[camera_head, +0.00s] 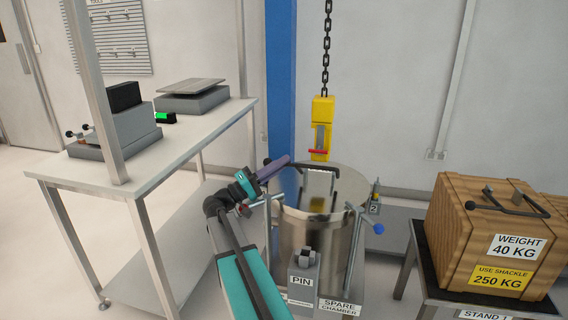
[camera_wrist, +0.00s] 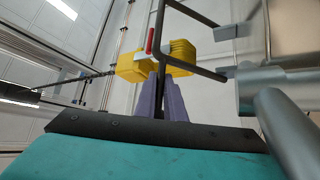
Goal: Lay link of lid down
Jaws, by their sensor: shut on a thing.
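The lid (camera_head: 345,180) is a round grey metal disc on top of the spare chamber (camera_head: 298,228) in the head view. Its link is a dark bent bar (camera_head: 320,169) standing up from the lid. My gripper (camera_head: 288,159) is at the left end of the link, with its purple fingers pointing up and right. In the wrist view the link (camera_wrist: 186,63) is a dark U-shaped bar. Its crossbar runs between the fingertips of my gripper (camera_wrist: 165,78), which are shut on it. The exact contact is small and partly hidden.
A yellow hoist hook (camera_head: 322,125) with a red latch hangs on a chain just above the lid. Clamp handles with a blue knob (camera_head: 377,229) stand beside the chamber. A PIN block (camera_head: 304,278) is in front. A wooden weight crate (camera_head: 490,235) stands right, a bench (camera_head: 150,165) left.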

